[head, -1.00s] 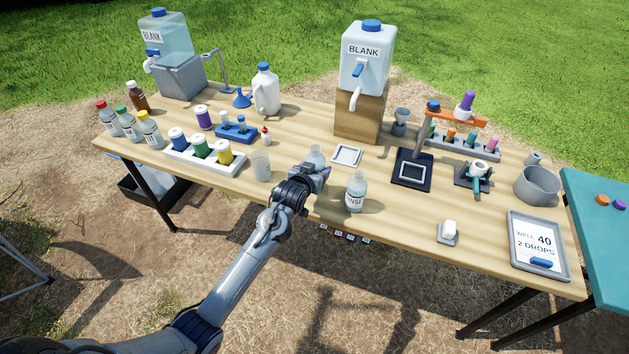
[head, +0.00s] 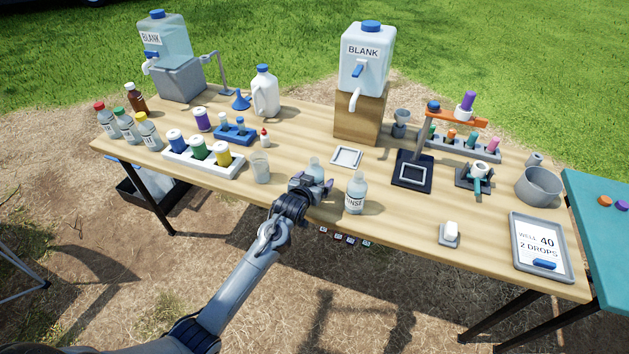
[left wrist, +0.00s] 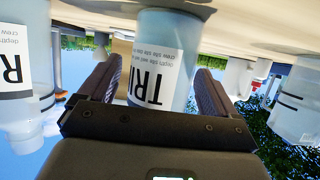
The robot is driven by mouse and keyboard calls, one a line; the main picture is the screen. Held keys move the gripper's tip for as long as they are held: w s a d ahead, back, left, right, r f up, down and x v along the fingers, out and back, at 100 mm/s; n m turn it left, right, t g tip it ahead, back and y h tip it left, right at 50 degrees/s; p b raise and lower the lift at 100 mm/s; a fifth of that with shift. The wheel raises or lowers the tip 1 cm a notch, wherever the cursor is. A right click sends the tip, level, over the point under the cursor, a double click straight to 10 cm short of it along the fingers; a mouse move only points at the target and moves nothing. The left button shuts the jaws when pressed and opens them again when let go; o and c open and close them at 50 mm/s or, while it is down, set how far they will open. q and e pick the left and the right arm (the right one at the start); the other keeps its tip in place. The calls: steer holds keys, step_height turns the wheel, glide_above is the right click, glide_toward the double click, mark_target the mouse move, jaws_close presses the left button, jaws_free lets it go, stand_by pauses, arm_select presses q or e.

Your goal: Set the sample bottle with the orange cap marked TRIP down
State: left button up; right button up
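The sample bottle (head: 316,165) is a clear bottle standing upright near the table's front edge. In the left wrist view, which is upside down, its label reads "TRI" (left wrist: 158,75), with the rest hidden by my gripper. Its base appears to rest on the wooden table. No orange cap shows on its pale top. My left gripper (head: 314,186) is open on the near side of the bottle. Its fingers (left wrist: 157,85) lie at either side, with a gap at the left one. My right gripper is out of view.
A bottle marked "RINSE" (head: 355,193) stands close to the right. A clear cup (head: 260,167) stands to the left. A white square tray (head: 346,157) lies behind. An orange cap (head: 604,201) and a purple cap lie on the teal table (head: 590,240).

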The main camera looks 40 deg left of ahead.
arm_select(q)
steer(key=shift+r, duration=0.15)
steer(key=shift+s+d+r+p, duration=0.15)
steer(key=shift+s+r+p, duration=0.15)
steer(key=shift+s+r, duration=0.15)
steer(key=f+p+v, duration=0.1)
steer(key=p+v, duration=0.2)
steer(key=v, duration=0.7)
steer(key=s+d+f+m+g+h, duration=0.2)
steer(key=s+d, duration=0.6)
steer(key=s, duration=0.6)
steer(key=s+d+f+m+g+h, duration=0.2)
steer(key=s+d+g, duration=0.5)
steer(key=s, duration=0.8)
steer(key=shift+d+f+m, duration=0.7)
steer(key=shift+f+m, duration=0.1)
steer(key=shift+f, duration=0.05)
step_height(320, 180, up, 41)
steer(key=p, duration=4.1)
steer(key=shift+r, duration=0.2)
